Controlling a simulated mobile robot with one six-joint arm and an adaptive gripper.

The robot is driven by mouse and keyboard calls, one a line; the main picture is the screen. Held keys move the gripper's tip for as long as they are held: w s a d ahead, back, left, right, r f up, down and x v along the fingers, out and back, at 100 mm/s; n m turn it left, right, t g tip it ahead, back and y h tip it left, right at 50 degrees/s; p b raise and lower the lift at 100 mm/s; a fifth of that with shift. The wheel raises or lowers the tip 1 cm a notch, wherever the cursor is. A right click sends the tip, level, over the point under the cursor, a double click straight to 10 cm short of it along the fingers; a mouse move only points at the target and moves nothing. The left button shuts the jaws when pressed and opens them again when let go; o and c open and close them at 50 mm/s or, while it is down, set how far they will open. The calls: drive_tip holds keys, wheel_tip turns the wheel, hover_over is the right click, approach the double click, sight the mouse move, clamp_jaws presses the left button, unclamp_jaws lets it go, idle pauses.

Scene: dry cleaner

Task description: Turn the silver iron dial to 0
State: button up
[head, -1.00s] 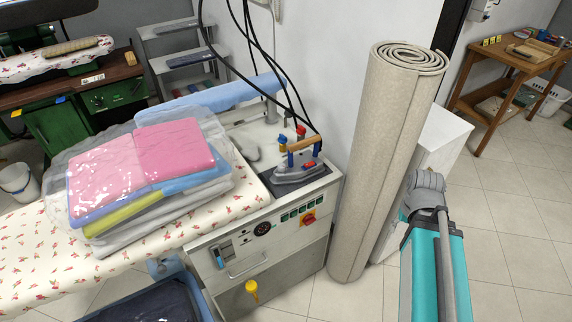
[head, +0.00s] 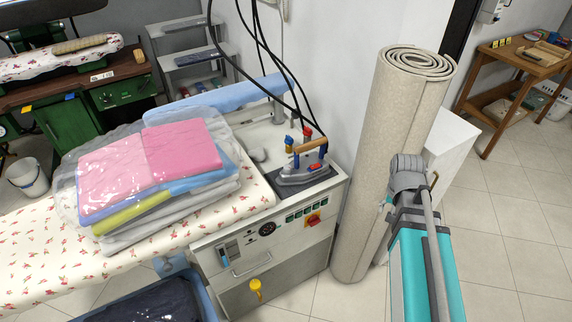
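The silver iron (head: 302,173) with a wooden handle sits on its dark rest at the right end of the ironing station's top. A red part shows on its body; I cannot make out a dial or its setting on the iron. The station's front panel (head: 275,232) carries a round black gauge or knob (head: 267,229), green switches and a red-and-yellow rotary switch (head: 313,220). My arm, teal and grey, stands at the lower right in front of the rolled carpet, apart from the iron. No gripper fingers can be made out in the head view.
A tall rolled carpet (head: 385,150) stands right of the station, between it and my arm. Bagged folded laundry (head: 150,165) lies on the floral ironing board (head: 60,245). Black cables hang above the iron. A blue bin (head: 135,305) stands below. Tiled floor is clear at right.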

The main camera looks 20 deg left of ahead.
drive_tip(key=w+a+r+m+t+p, duration=0.1)
drive_tip(key=w+a, duration=0.2)
drive_tip(key=a, duration=0.4)
drive_tip(key=w+a+r+m+h+p, duration=0.1)
drive_tip(key=w+a+r, duration=0.1)
drive_tip(key=a, duration=0.4)
drive_tip(key=w+a+r+m+t+p, duration=0.1)
drive_tip(key=w+a, duration=0.2)
drive_tip(key=a, duration=0.4)
drive_tip(key=m+t+p, duration=0.2)
drive_tip(key=p, duration=0.1)
approach(288, 166)
drive_tip(key=d+v, duration=0.1)
drive_tip(key=v, duration=0.3)
drive_tip(key=shift+a+r, duration=0.25)
drive_tip(key=shift+a, duration=0.25)
drive_tip(key=shift+w+f, duration=0.1)
drive_tip(key=shift+f, duration=0.05)
drive_tip(key=b+x, duration=1.2)
drive_tip(key=x, duration=0.1)
drive_tip(key=shift+d+f+b, duration=0.1)
drive_tip(key=shift+f+b, duration=0.25)
drive_tip(key=shift+b, duration=0.05)
drive_tip(key=shift+c, duration=0.2)
clamp_jaws()
